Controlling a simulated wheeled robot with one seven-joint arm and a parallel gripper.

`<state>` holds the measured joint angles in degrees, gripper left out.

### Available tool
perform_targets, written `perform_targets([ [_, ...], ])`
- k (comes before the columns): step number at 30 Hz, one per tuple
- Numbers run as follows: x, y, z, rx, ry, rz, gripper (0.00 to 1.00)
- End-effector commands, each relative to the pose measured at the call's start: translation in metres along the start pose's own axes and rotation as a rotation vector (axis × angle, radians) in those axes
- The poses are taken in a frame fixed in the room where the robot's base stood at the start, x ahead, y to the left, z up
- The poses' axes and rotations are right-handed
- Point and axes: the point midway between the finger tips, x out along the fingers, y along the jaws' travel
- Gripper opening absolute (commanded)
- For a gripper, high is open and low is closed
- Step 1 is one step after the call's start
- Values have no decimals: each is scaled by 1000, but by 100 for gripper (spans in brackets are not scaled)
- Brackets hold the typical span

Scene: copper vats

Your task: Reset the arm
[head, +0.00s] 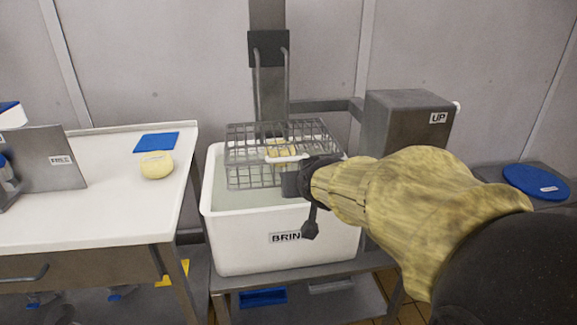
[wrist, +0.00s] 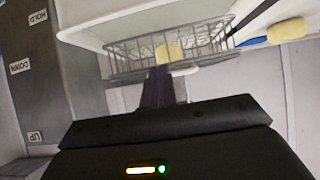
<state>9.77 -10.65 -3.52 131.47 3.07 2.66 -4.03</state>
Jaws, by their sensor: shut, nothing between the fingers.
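My arm, in a yellowish sleeve, reaches in from the right in the head view. My gripper (head: 290,184) is at the front right of the wire basket (head: 240,178); whether it touches the wires I cannot tell. In the wrist view my gripper (wrist: 158,82) shows as dark fingers, shut and empty, pointing towards the basket (wrist: 120,62). A pale yellow cheese (head: 279,151) is inside the basket, partly hidden by the wires and a white bar. The basket is over the white brine tub (head: 240,240), attached near a vertical metal post.
A white table (head: 90,205) at left holds another round cheese (head: 156,165), a blue mat (head: 157,142) and a grey panel labelled FREE (head: 55,158). A grey box marked UP (head: 405,115) stands right of the tub. A blue disc (head: 537,182) lies at far right.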

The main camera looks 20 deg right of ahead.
Motion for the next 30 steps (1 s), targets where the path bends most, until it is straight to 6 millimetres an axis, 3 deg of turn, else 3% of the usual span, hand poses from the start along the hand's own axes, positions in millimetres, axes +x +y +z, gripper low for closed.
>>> perform_targets([
  [11,-2,1,1,1,1,2,0],
  [14,2,-4,13,-5,-34,-8,0],
  [17,10,-17,43,-22,-124,-32,0],
  [21,17,-41,108,-67,-320,-76,0],
  [30,0,-66,220,-160,-669,-125,0],
])
